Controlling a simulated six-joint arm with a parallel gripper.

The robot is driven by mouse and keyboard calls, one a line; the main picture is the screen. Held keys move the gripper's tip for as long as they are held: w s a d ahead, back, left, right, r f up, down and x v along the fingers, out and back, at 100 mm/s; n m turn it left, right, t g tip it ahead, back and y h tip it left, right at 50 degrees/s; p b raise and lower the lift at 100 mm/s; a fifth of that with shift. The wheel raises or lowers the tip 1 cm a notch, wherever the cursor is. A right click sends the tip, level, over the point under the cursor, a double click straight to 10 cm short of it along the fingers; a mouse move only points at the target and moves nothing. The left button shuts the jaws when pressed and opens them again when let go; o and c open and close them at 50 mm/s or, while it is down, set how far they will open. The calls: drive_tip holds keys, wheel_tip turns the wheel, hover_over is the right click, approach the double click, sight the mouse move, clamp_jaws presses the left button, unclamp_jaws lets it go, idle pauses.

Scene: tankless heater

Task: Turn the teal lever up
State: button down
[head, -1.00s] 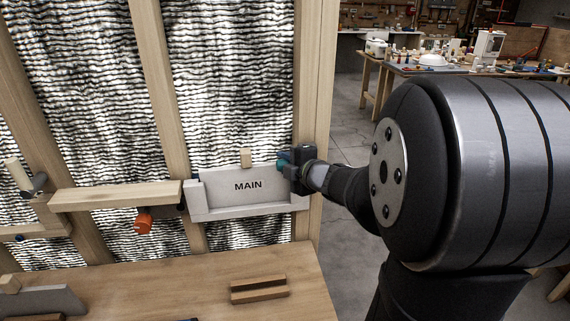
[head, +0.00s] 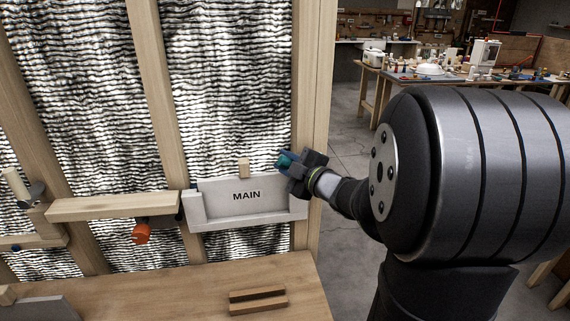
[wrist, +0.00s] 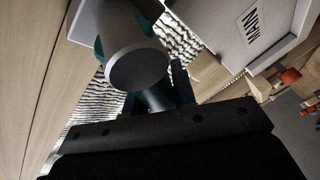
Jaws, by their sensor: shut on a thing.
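The teal lever (head: 284,161) shows at the tip of my gripper (head: 291,167), just above the right end of the white MAIN panel (head: 232,211). My gripper is shut on the lever and tilted, its tip pointing up and left. In the wrist view, the dark teal lever (wrist: 157,98) lies between the two fingers, below a grey round-ended cylinder (wrist: 138,66). Much of the lever is hidden by the fingers and the cylinder.
A wooden stud (head: 312,110) stands right behind my gripper. An orange knob (head: 141,233) hangs under a wooden ledge (head: 110,207) to the left. A workbench (head: 200,290) lies below.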

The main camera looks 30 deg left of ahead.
idle(0.3)
drive_tip(key=c, duration=1.2)
unclamp_jaws()
drive_tip(key=v, duration=1.7)
drive_tip(key=shift+d, duration=0.2)
